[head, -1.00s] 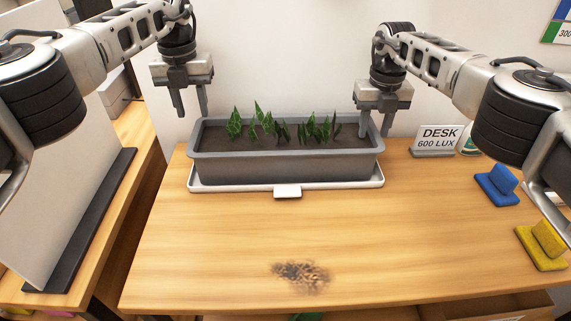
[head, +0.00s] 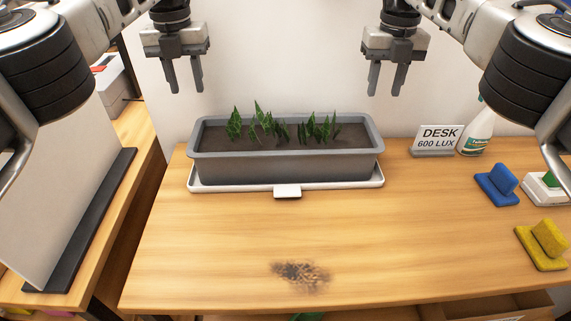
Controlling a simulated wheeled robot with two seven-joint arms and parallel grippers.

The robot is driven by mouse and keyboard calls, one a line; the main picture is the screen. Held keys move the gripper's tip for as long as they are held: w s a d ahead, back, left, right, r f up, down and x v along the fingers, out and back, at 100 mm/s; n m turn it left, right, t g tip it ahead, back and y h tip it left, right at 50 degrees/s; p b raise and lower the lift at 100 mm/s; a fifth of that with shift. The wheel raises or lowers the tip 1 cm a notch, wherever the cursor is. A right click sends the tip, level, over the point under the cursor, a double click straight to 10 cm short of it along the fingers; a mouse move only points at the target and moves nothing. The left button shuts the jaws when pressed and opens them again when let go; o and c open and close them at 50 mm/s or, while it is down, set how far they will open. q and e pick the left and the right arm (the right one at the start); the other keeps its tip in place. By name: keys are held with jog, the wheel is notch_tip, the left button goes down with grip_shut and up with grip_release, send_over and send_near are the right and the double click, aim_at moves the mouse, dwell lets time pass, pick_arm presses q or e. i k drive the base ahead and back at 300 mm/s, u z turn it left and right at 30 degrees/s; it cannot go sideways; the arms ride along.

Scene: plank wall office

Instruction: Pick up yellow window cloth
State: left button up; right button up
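The yellow window cloth (head: 541,246) lies at the right front of the desk in the head view, a flat yellow pad with a raised yellow block on it. My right gripper (head: 386,92) is open and empty, in the air above the right end of the planter, well to the left of and behind the yellow cloth. My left gripper (head: 185,89) is open and empty, in the air above the planter's left end.
A grey planter (head: 290,168) with several green plants stands on a white tray (head: 350,184). A blue cloth (head: 497,185), a white holder (head: 545,190), a spray bottle (head: 477,131) and a desk sign (head: 437,140) are at the right. A dirt patch (head: 300,274) lies at the front.

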aim_at(544, 241)
jog(key=k, duration=1.5)
